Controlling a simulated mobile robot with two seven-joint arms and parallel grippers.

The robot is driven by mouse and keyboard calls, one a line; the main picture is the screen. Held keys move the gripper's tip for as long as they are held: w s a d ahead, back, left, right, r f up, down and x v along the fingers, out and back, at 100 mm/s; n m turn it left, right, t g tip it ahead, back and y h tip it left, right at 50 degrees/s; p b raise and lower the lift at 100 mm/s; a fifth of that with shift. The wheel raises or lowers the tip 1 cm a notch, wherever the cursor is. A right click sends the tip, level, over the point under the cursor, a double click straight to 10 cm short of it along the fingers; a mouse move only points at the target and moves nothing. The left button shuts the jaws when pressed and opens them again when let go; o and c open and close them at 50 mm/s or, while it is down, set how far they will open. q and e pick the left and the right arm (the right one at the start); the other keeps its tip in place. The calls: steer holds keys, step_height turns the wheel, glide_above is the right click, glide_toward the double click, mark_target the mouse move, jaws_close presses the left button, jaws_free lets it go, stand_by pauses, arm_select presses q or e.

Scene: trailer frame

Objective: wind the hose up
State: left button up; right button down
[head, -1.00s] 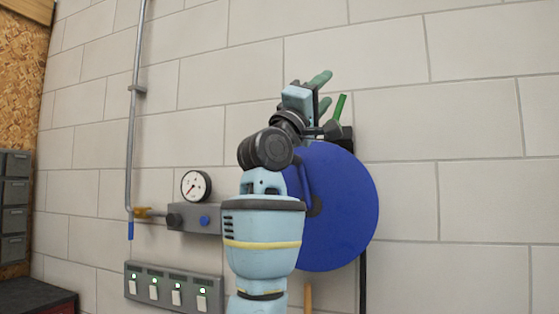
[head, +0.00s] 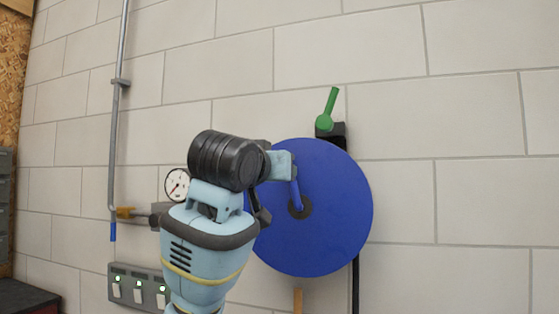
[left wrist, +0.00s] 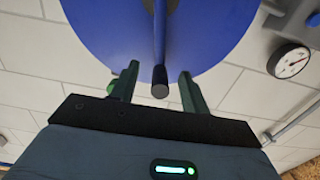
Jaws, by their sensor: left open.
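The blue hose reel (head: 335,220) hangs on the wall as a large round disc, with a dark hub (head: 300,207) at its middle. Its blue crank arm (head: 295,192) runs up from the hub towards my left wrist. In the left wrist view the crank ends in a dark handle (left wrist: 160,82). My left gripper (left wrist: 157,76) is open, one finger on each side of this handle, with gaps showing on both sides. A dark hose (head: 355,285) hangs below the reel's right side. My right gripper is out of view.
A green lever (head: 328,107) on a dark block stands above the reel's upper right. Left of my arm are a gauge (head: 176,184), a vertical pipe (head: 117,130) and a switch panel (head: 125,287). The wall right of the reel is clear.

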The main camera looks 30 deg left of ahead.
arm_select(q)
steer(key=shift+w+a+r, duration=0.35)
steer(key=shift+w+r, duration=0.15)
steer(key=shift+w, duration=0.5)
steer(key=shift+w+a+r, duration=0.4)
steer(key=shift+w+r, duration=0.05)
steer(key=shift+w, duration=0.6)
steer(key=shift+w+a+r, duration=0.35)
steer(key=shift+w+r, duration=0.15)
steer(key=shift+w, duration=0.5)
jaws_close()
